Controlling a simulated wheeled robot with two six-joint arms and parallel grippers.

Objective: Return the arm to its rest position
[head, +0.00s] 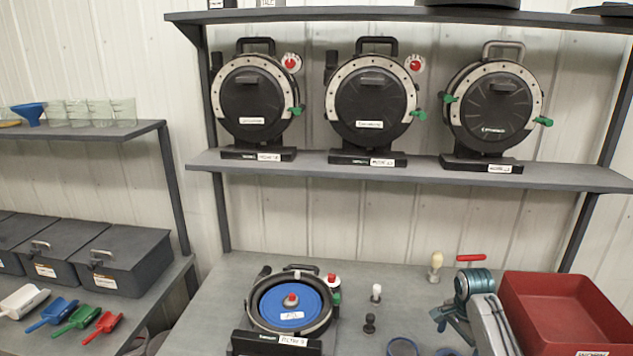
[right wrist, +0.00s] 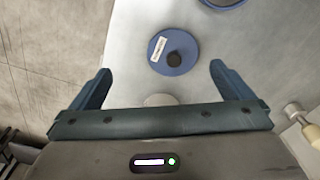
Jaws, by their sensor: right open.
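My right arm comes in from the lower right in the head view. Its teal gripper (head: 448,322) is over the right part of the worktable, left of the red bin. In the right wrist view my right gripper (right wrist: 160,68) is open, with its fingers spread wide and nothing between them. A blue disc (right wrist: 168,53) with a dark knob and a white label lies on the table beyond the fingertips, apart from them. My left gripper is not in view.
A seed meter (head: 262,328) with a blue plate (head: 291,307) sits on the worktable (head: 215,312). A white knob (head: 376,292), a black knob (head: 369,325) and a cream-handled tool (head: 435,266) stand near my right arm. The red bin (head: 570,300) is close on its right. Three meters stand on the shelf (head: 330,169) above.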

